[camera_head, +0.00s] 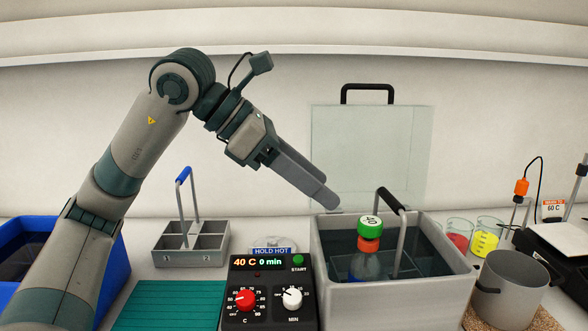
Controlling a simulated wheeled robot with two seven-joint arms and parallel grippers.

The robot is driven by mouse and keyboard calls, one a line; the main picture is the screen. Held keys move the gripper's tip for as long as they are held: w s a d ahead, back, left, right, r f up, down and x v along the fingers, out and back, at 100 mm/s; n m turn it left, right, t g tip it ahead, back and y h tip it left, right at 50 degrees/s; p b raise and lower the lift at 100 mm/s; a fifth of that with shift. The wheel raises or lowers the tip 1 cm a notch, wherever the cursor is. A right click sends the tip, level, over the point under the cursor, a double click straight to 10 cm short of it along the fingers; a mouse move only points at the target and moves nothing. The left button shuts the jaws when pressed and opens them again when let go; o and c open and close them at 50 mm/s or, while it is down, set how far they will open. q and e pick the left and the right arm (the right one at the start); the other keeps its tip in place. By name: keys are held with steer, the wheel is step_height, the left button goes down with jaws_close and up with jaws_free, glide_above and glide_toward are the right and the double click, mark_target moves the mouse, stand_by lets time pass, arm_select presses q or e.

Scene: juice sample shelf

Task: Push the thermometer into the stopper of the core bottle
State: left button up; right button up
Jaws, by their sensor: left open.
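A bottle (366,265) with an orange collar (369,243) and a green top marked 40 (370,226) stands upright in the grey water bath (400,303); its lower part is hidden by the bath wall. I cannot tell whether it is the core bottle. An orange-handled probe (521,187) with a thin stem and black cable, possibly the thermometer, stands upright at the right. My left gripper (328,201) is open, seen side-on, pointing down and right, above and left of the green top, apart from it. Nothing shows between its fingers. My right gripper is out of view.
A control box (268,290) reading 40 C stands left of the bath. A grey divided carrier (191,250), blue bin (110,262) and teal mat (165,306) lie left. Beakers (487,240), a steel pot (509,290) and a white-topped device (562,240) crowd the right. A clear lid (370,150) stands behind.

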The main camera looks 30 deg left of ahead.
arm_select(q)
steer(key=shift+v, duration=2.1)
steer(key=shift+s+d+f, duration=0.1)
